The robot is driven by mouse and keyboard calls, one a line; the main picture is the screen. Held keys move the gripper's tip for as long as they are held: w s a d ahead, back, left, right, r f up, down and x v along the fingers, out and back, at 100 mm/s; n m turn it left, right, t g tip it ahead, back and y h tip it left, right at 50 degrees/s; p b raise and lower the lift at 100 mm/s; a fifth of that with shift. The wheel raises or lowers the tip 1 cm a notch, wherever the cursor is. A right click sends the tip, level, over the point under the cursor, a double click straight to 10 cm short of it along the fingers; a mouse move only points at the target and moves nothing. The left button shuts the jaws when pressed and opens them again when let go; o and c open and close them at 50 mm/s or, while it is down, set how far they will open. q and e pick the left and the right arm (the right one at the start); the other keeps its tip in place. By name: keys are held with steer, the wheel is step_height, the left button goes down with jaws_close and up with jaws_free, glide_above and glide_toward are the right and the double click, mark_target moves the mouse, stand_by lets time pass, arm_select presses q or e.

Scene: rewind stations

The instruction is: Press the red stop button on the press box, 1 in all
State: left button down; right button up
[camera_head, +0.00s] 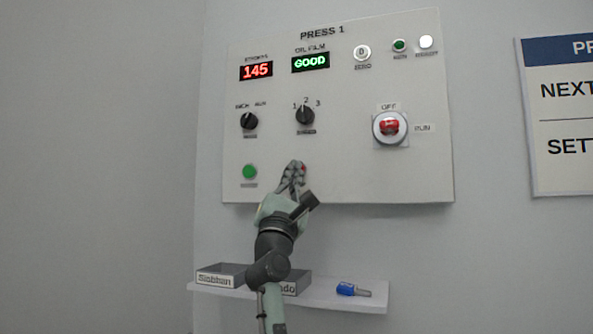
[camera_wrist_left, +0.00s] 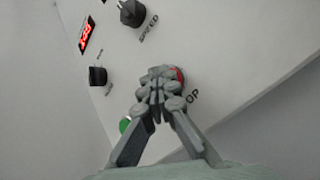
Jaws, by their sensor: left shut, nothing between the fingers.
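The white press box (camera_head: 345,170) labelled PRESS 1 is on the wall. My left gripper (camera_head: 297,168) is shut and empty, at the lower middle of the box face. The red stop button (camera_head: 303,168) is mostly hidden behind its fingertips; a red sliver shows at their right. In the left wrist view the shut fingertips (camera_wrist_left: 160,78) cover most of the red button (camera_wrist_left: 180,75), beside a partly hidden label ending in "OP". I cannot tell whether they touch it or whether it is pushed in. My right gripper is not in view.
A green button (camera_head: 249,172) is left of the gripper. Two black knobs (camera_head: 304,115) and a red rotary switch (camera_head: 389,126) sit above. Displays read 145 and GOOD.

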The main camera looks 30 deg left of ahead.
arm_select(q)
steer(key=shift+s, duration=0.1)
steer(key=shift+s+d, duration=0.15)
steer(key=shift+s, duration=0.5)
steer(key=s+p, duration=0.1)
steer(key=s, duration=0.1)
steer(key=s+d+p, duration=0.1)
steer(key=s, duration=0.2)
steer(key=shift+d, duration=0.1)
stand_by(0.9)
